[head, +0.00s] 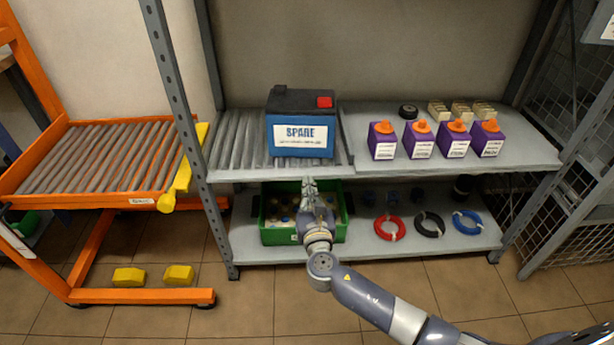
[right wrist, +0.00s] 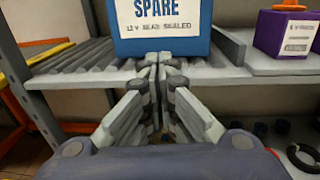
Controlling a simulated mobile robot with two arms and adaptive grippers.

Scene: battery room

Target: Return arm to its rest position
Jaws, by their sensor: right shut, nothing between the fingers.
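My right arm (head: 365,295) reaches in from the lower right in the head view. Its gripper (head: 309,184) is in front of the shelf edge, below the blue battery (head: 300,136) labelled SPARE. In the right wrist view the gripper's fingers (right wrist: 158,62) are together with nothing between them. The lower front of the battery (right wrist: 160,42) shows just beyond the fingertips; I cannot tell whether they touch it. The battery stands upright on the roller part of the upper shelf (head: 230,150). My left gripper is not in view.
A green crate (head: 270,236) on the lower shelf is partly hidden by my arm. Red (head: 390,228), black and blue cable coils lie beside it. An orange roller cart (head: 60,200) stands left. Floor in front is mostly clear.

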